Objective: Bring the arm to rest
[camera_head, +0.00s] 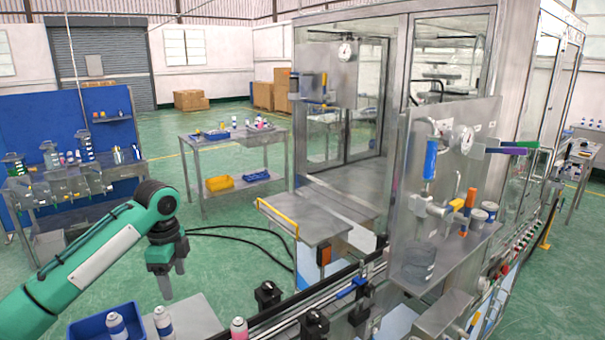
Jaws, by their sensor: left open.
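My left arm (95,262) comes in from the lower left, green with black joints. Its gripper (173,283) points down, open and empty, with two grey fingers a little apart. It hangs in the air above and behind the near grey table (196,318), touching nothing that I can see. My right arm and gripper are not in view.
A blue bin (82,329) holds a spray can (117,326); another can (163,322) stands right of it. The metal machine (440,230) fills the right.

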